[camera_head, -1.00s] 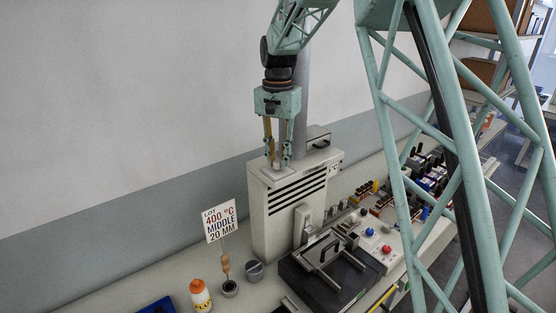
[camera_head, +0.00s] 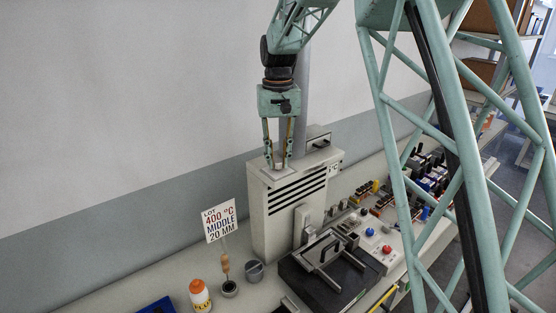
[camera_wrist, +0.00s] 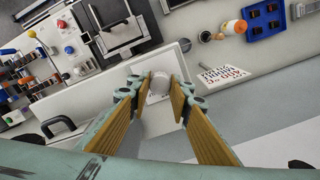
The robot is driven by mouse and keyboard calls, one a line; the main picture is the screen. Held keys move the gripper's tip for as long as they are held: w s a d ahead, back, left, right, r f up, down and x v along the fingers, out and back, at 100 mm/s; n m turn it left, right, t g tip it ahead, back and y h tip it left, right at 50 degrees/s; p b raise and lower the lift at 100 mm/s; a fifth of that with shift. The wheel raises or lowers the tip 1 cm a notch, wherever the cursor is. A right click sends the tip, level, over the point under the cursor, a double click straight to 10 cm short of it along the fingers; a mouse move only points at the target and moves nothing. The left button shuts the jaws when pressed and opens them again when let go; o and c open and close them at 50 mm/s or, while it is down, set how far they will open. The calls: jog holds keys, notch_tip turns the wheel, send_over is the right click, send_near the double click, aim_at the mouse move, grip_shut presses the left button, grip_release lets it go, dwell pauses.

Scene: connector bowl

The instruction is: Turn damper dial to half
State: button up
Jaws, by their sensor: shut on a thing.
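The damper dial (camera_wrist: 159,84) is a pale round knob on a light square plate (camera_wrist: 183,47). The plate lies on top of the grey-white cabinet with dark slots (camera_head: 262,217). My gripper (camera_head: 279,165) points straight down over the cabinet top, and in the wrist view my gripper (camera_wrist: 160,88) has its two fingers on opposite sides of the dial, shut on it. In the head view the dial is small and mostly hidden between the fingertips. I cannot read any dial marks.
The sign (camera_head: 219,221) reads 400 °C, middle, 20 mm. A black-lidded unit (camera_head: 327,280) and a flux bottle (camera_head: 200,296) stand below on the bench.

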aim_at(278, 161)
jog(key=shift+n, duration=1.1)
jog(key=o, duration=0.9)
jog(key=shift+r, duration=0.15)
jog(key=shift+r, duration=5.9)
